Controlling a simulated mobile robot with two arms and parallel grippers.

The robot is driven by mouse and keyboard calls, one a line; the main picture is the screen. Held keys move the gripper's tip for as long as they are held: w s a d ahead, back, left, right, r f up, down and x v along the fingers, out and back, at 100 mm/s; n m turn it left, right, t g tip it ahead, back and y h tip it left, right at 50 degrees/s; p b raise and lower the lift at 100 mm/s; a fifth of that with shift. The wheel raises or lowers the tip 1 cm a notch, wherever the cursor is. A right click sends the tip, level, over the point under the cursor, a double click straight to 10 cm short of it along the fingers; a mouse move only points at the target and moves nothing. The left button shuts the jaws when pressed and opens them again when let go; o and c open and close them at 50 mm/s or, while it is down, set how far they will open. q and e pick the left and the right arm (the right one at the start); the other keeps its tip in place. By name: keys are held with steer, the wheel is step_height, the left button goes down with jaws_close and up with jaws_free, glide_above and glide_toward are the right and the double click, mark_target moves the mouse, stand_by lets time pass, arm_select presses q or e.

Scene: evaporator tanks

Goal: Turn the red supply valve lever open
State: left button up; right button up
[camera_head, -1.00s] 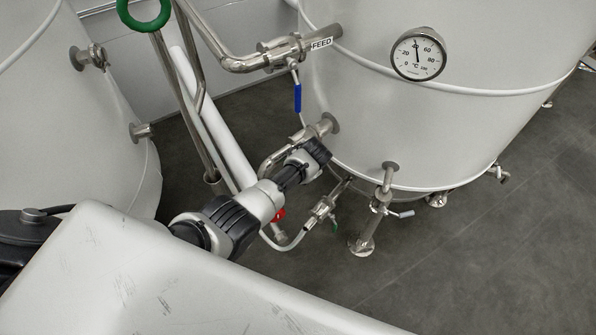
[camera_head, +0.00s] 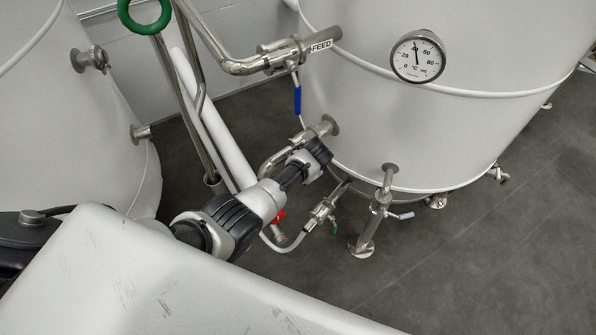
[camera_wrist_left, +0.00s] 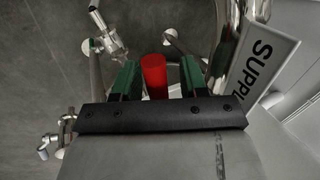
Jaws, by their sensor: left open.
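The red supply valve lever (camera_wrist_left: 153,76) shows in the left wrist view as a red grip between the two green-padded fingers of my left gripper (camera_wrist_left: 158,80). The fingers are open, with a gap visible on the lever's right side. I cannot tell whether the left finger touches it. In the head view a small red piece (camera_head: 279,217) shows just below my left arm, beside a thin pipe. My left fingers are not clear in that view. A white label reading SUPPLY (camera_wrist_left: 262,62) is at the right in the wrist view. My right gripper is not in view.
A large tank (camera_head: 440,140) with a dial gauge (camera_head: 417,55) stands at the right. A FEED pipe (camera_head: 285,52) with a blue lever (camera_head: 297,98) runs above my left arm. A green ring (camera_head: 144,14) is at upper left. Another tank (camera_head: 70,130) stands at the left.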

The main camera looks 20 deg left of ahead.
arm_select(q)
steer(key=shift+r, duration=0.1)
steer(key=shift+d+r, duration=0.15)
steer(key=shift+r, duration=0.1)
steer(key=p+v, duration=0.1)
steer(key=v, duration=0.9)
steer(key=shift+s, duration=0.1)
